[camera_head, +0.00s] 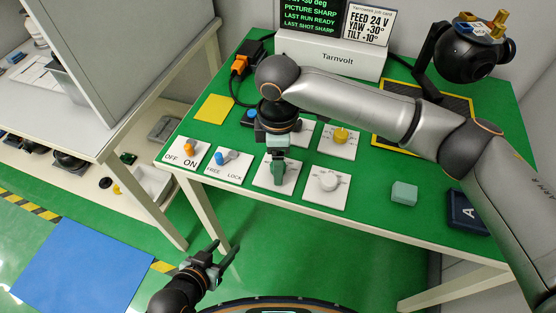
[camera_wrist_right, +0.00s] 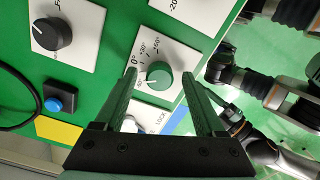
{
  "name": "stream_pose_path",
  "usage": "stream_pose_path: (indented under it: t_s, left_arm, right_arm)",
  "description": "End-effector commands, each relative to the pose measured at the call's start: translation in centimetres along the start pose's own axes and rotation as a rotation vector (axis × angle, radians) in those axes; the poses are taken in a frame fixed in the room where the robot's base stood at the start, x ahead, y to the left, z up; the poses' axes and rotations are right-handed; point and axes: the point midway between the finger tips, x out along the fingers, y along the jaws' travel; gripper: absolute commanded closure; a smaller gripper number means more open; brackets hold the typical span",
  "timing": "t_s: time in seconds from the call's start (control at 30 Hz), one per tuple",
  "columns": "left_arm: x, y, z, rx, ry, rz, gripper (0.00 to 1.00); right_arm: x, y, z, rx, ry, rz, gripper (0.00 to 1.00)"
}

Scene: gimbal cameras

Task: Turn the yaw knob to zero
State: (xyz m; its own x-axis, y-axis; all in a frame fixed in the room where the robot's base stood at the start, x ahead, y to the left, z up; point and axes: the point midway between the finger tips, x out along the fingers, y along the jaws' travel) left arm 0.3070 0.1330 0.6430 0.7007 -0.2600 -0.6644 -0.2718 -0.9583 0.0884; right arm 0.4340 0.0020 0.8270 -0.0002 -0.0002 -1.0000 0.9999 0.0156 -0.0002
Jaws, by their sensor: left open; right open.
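A green knob (camera_head: 278,174) sits on a white plate with degree marks at the table's front; I cannot read a name on it. In the right wrist view the green knob (camera_wrist_right: 158,75) shows close up, with a "0°" mark on its plate. My right gripper (camera_head: 277,147) is right above the knob, pointing down. Its open fingers (camera_wrist_right: 160,82) appear on either side of the knob in the right wrist view, with gaps; contact is not seen. My left gripper (camera_head: 212,268) is open and empty, in front of the table over the floor.
Close by are a white knob (camera_head: 328,181), a yellow knob (camera_head: 341,136), a blue FREE/LOCK switch (camera_head: 226,157) and an orange OFF/ON switch (camera_head: 190,147). A screen (camera_head: 308,15), a job card (camera_head: 369,22) and a black gimbal camera (camera_head: 462,53) stand behind. A teal block (camera_head: 404,193) lies right.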

Motion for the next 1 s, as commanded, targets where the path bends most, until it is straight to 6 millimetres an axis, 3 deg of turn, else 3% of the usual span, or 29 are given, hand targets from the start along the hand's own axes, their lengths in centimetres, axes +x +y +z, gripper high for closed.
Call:
stream_pose_path:
  t_s: [0.27, 0.87, 1.0]
  left_arm:
    - [0.00, 0.11, 0.01, 0.001, 0.000, 0.002, 0.48]
    - [-0.13, 0.19, 0.52, -0.001, -0.008, 0.003, 0.48]
    - [-0.13, 0.17, 0.53, -0.001, -0.008, 0.003, 0.48]
  right_arm:
    - [0.08, 0.02, 0.02, 0.000, 0.000, 0.000, 0.31]
    - [0.04, 0.00, 0.01, 0.000, 0.000, 0.000, 0.98]
    - [0.03, -0.01, 0.00, 0.000, 0.000, 0.000, 1.00]
